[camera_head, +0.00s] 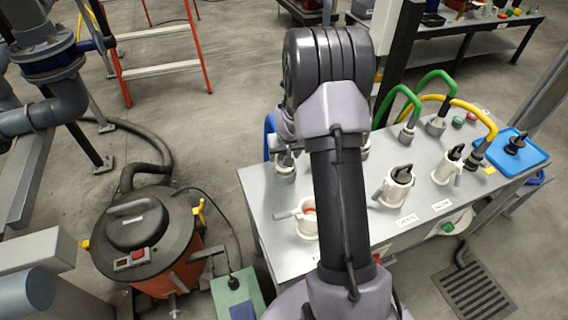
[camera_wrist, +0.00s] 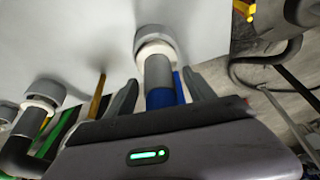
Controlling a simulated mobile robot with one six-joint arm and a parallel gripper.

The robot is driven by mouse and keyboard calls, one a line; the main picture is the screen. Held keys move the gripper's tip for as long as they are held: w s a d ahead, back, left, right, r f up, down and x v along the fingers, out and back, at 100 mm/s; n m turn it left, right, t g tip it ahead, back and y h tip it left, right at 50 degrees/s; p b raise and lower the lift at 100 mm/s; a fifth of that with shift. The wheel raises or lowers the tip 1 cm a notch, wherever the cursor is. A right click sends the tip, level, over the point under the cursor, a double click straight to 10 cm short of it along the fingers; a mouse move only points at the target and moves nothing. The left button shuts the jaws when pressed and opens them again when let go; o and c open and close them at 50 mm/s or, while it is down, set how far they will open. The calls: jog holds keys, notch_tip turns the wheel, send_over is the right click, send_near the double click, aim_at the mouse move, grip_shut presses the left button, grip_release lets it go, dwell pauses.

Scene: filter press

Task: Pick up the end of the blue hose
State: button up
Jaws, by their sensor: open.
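The blue hose (camera_wrist: 165,97) shows in the wrist view between my gripper's two fingers. Its grey end piece (camera_wrist: 158,70) meets a round white and grey fitting (camera_wrist: 156,42) on the pale table top. My gripper (camera_wrist: 160,77) is open, with one dark finger on each side of the hose end; gaps show on both sides. In the head view a bit of the blue hose (camera_head: 270,136) shows left of my arm, above a grey fitting (camera_head: 284,168). My arm hides most of the hose and the gripper there.
Green hoses (camera_head: 436,77) and a yellow hose (camera_head: 470,106) arch over the table (camera_head: 365,262) at right. Handled white valves (camera_head: 395,187) and a blue tray (camera_head: 520,150) share the table. An orange-black vacuum (camera_head: 140,240) stands on the floor at left.

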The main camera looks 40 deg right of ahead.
jog(key=shift+w+d+f, duration=0.1)
jog(key=shift+w+f, duration=0.05)
jog(key=shift+f, duration=0.15)
jog(key=shift+r, duration=0.15)
jog(key=shift+c, duration=1.1)
grip_shut()
jog(key=shift+r, duration=0.1)
